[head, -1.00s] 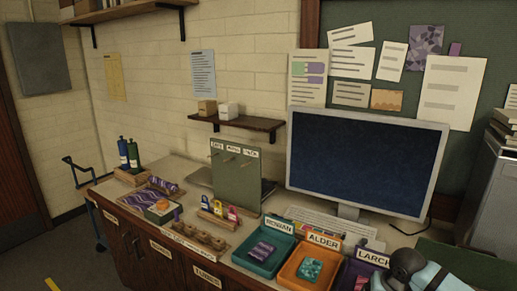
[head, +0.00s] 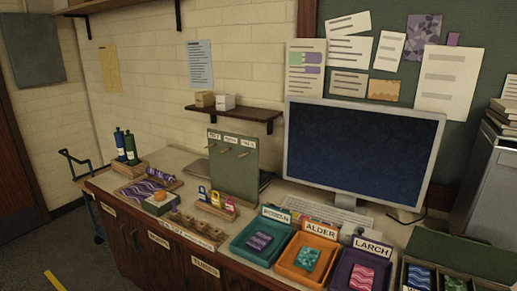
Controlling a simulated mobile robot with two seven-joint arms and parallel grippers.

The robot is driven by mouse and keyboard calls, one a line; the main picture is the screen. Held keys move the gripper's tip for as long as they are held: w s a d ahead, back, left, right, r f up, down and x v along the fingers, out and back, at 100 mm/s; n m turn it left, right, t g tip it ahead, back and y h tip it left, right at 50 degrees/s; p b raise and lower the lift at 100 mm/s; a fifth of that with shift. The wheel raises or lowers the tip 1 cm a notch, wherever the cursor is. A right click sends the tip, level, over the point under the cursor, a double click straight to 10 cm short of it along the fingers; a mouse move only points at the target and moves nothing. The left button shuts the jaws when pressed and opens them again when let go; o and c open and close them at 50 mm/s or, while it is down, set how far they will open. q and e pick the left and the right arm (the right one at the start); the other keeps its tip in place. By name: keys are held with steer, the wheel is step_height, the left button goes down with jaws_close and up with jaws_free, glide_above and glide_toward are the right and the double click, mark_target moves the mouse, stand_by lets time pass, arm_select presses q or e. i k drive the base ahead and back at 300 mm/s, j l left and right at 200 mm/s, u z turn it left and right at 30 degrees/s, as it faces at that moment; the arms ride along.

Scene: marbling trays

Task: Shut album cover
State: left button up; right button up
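The album (head: 400,272) appears to be the open dark-framed holder at the bottom right, cut off by the picture's lower edge. A blue wavy-patterned piece (head: 419,278) and a green piece (head: 453,284) lie in it. A dark green panel (head: 470,258) lies behind them and looks like its cover, laid back open; its exact angle is hard to tell. Neither of my grippers is in view.
The teal Rowan tray (head: 240,252), orange Alder tray (head: 287,269) and purple Larch tray (head: 340,278) stand left of the album, each holding a patterned piece. A monitor (head: 360,155) and keyboard (head: 325,212) stand behind. Books (head: 500,125) rest on a grey cabinet at right.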

mark_target(486, 261)
steer(key=z, duration=1.5)
